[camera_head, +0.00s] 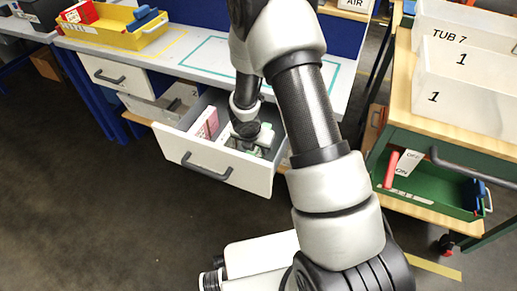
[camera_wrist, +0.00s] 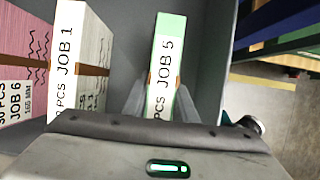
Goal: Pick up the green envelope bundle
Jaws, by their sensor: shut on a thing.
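The green envelope bundle (camera_wrist: 169,42), labelled "JOB 5", stands on edge in the open drawer (camera_head: 205,165). My gripper (camera_wrist: 163,103) reaches down into the drawer with its two fingers on either side of the bundle's near part. It is shut on the bundle, and the lower label is partly hidden by the gripper body. In the head view the arm hides most of the bundle; only a small pale green piece shows beside the wrist (camera_head: 265,135).
A white "JOB 1" bundle (camera_wrist: 78,45) and a pink "JOB 6" bundle (camera_wrist: 20,60) stand left of the gripper in the drawer. The drawer's right wall (camera_wrist: 214,55) is close. A green cart (camera_head: 440,150) stands right of the arm.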

